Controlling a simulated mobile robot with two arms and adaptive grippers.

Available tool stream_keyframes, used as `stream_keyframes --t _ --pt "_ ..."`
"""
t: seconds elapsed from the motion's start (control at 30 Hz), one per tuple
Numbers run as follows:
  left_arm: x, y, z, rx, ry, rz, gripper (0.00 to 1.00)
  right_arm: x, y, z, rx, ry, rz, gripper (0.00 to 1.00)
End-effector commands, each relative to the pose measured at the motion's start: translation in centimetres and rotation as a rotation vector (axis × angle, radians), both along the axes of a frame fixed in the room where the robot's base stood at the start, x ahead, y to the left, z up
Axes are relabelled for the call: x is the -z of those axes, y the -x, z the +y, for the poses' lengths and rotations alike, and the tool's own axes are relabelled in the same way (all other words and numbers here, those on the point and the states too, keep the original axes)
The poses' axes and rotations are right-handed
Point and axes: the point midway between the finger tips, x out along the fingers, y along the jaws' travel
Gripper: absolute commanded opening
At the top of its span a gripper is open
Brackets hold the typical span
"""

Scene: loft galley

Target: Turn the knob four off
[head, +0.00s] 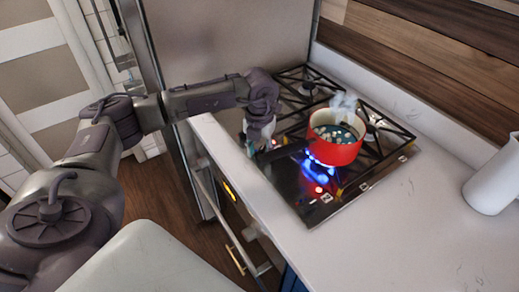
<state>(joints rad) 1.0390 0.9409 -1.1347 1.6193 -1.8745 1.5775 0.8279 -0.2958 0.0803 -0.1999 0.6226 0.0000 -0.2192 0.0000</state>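A black gas cooktop (285,184) is set into the white counter. A red pot (334,152) sits on it over a blue flame (318,172); pale pieces lie in dark liquid inside and steam rises. Small control marks or knobs (326,198) line the cooktop's near right edge, with red glowing spots beside them. They are too small to tell which is knob four. My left gripper (262,136) points down over the cooktop's left edge, left of the pot and apart from these controls. Its fingers are too small and dark to tell open from shut. My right gripper is out of view.
The pot's dark handle (282,152) sticks out left, close to my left gripper. A white pitcher (492,180) stands on the counter at right. The counter (400,235) in front of the cooktop is clear. A steel fridge-like panel (225,45) stands behind my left arm.

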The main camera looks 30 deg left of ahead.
Motion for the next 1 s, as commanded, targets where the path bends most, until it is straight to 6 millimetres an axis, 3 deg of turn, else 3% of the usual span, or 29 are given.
stream_keyframes --t 0.07,0.3,0.33,0.67,1.0 --pt "0.0 0.0 0.0 0.000 0.000 0.000 0.42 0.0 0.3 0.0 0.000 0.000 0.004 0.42" --pt "0.0 0.0 0.0 0.000 0.000 0.000 0.02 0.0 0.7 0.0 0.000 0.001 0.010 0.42" --pt "0.0 0.0 0.0 0.000 0.000 0.001 0.00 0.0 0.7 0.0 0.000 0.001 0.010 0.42" --pt "0.0 0.0 0.0 0.026 0.000 0.000 0.00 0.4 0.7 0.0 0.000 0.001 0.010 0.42" --pt "0.3 0.0 0.3 0.221 0.000 -0.001 0.00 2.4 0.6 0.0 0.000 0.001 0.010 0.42"
